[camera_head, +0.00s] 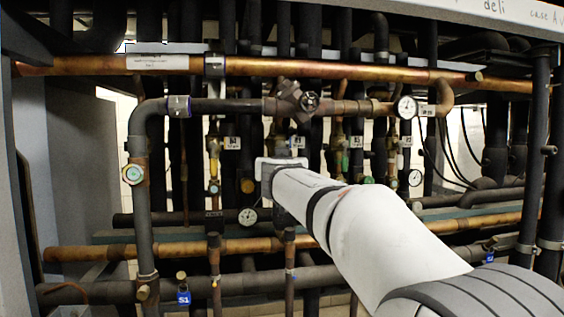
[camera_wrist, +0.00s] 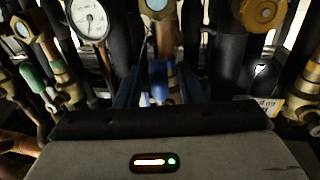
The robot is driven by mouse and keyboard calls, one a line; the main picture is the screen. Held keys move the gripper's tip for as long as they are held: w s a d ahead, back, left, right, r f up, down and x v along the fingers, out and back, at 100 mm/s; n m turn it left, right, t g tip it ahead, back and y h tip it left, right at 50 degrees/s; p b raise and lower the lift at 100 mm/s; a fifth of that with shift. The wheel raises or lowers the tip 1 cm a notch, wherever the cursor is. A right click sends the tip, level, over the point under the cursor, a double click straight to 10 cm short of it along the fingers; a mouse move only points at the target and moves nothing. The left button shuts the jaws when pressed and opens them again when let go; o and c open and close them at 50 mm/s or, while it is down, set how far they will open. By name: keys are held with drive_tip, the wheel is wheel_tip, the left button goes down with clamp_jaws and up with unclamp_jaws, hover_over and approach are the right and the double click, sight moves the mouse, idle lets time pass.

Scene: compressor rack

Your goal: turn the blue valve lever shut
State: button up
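The blue valve lever (camera_wrist: 158,84) shows in the middle of the wrist view, below a pale blue-faced brass fitting. My gripper (camera_wrist: 160,72) has its two blue fingers apart, one on each side of the lever. A gap seems to show on both sides, so the fingers do not look closed on it. In the head view my white arm reaches from the lower right to the pipe rack, and its end (camera_head: 276,178) is among the vertical pipes. There the lever and the fingertips are hidden behind my arm.
A white-faced gauge (camera_wrist: 89,19) stands close on the left in the wrist view. A brass round fitting (camera_wrist: 260,10) and dark pipes are close on the right. A copper pipe (camera_head: 310,68) crosses above my arm in the head view. The space around my gripper is tight.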

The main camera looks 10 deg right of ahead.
clamp_jaws()
idle(0.3)
idle(0.3)
